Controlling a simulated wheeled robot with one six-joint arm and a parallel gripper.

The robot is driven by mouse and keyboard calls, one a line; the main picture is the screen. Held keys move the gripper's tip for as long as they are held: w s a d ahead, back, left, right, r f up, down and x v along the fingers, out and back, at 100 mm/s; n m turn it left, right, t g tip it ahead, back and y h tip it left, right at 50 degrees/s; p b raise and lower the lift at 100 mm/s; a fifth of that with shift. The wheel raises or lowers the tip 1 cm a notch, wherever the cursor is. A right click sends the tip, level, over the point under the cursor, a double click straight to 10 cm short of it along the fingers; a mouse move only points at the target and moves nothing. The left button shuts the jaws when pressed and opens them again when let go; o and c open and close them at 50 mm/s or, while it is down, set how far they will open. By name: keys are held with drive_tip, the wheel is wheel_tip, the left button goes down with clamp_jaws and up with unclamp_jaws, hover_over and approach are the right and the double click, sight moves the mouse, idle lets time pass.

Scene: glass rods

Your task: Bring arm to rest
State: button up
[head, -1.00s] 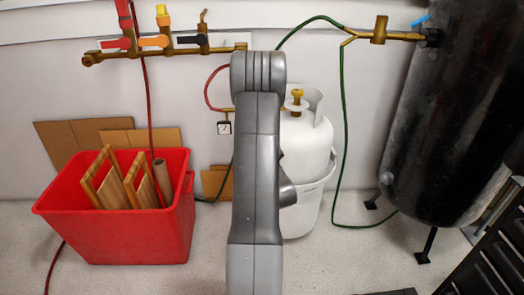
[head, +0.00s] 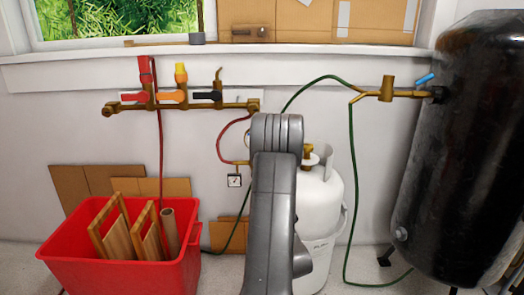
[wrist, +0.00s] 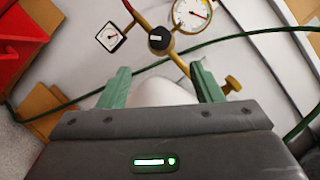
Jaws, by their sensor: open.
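My gripper (wrist: 162,92) shows in the wrist view with its two green fingers wide apart and nothing between them. Past the fingers are the white gas tank and a brass fitting with a black knob (wrist: 160,40). In the head view my grey arm stands upright in the middle, in front of the white tank (head: 322,205). The arm hides part of the tank, and my gripper is hidden behind the arm there.
A red bin (head: 110,262) with wooden pieces stands at the left. A black tank (head: 460,150) stands at the right. A brass manifold (head: 180,104) runs along the wall, and a green hose (head: 351,190) hangs between the tanks.

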drive_tip(key=b+x, duration=0.1)
drive_tip(key=x, duration=1)
drive_tip(key=shift+w+a, duration=0.15)
drive_tip(key=shift+w, duration=0.15)
